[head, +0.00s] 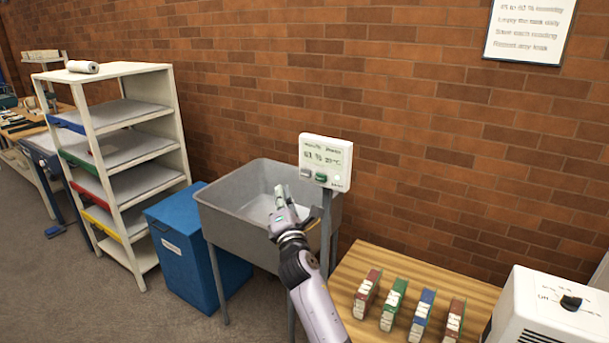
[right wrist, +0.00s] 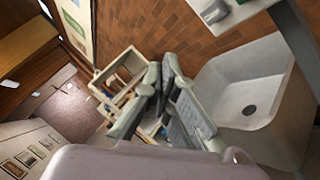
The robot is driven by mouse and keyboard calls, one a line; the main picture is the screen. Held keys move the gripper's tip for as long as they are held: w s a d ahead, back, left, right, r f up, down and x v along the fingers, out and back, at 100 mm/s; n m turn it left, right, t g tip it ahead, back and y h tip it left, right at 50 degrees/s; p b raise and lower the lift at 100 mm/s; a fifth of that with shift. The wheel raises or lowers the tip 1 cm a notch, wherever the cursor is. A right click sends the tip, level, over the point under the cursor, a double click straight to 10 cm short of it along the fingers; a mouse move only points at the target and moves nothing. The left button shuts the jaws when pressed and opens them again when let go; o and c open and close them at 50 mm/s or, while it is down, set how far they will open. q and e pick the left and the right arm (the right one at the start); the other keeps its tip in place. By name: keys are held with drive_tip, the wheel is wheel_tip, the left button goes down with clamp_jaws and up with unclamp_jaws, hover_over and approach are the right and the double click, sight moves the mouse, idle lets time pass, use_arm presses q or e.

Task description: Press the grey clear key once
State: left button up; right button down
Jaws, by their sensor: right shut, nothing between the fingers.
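The white meter (head: 326,160) stands on a grey post at the wall, its display showing a percentage and a temperature. On its lower edge are a grey key (head: 305,172) and a green key (head: 321,177) to its right. The grey key also shows at the top of the right wrist view (right wrist: 213,12). My right gripper (head: 280,191) is shut and empty, over the grey sink in the head view, left of and below the grey key and apart from it. Its fingers show in the right wrist view (right wrist: 162,70). My left gripper is in neither view.
The grey sink (head: 224,210) lies beneath my right gripper. A blue bin (head: 183,260) and a white shelf unit (head: 163,107) stand left. A wooden table (head: 352,262) with several coloured boxes and a white dial unit (head: 533,318) is right.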

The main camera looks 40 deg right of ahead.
drive_tip(key=w+d, duration=0.2)
drive_tip(key=d, duration=0.4)
drive_tip(key=shift+w+d, duration=0.2)
drive_tip(key=shift+w, duration=0.1)
idle(1.2)
drive_tip(key=shift+w+d+b, duration=0.15)
drive_tip(key=shift+d+b, duration=0.15)
drive_tip(key=shift+d, duration=0.05)
drive_tip(key=shift+w+d, duration=0.2)
drive_tip(key=shift+d, duration=0.25)
idle(0.6)
drive_tip(key=shift+a, duration=0.1)
drive_tip(key=shift+s+a, duration=0.4)
drive_tip(key=shift+a, duration=0.35)
drive_tip(key=a, duration=0.1)
drive_tip(key=s+a, duration=0.1)
drive_tip(key=a, duration=0.1)
drive_tip(key=s+a, duration=0.1)
drive_tip(key=shift+a, duration=0.3)
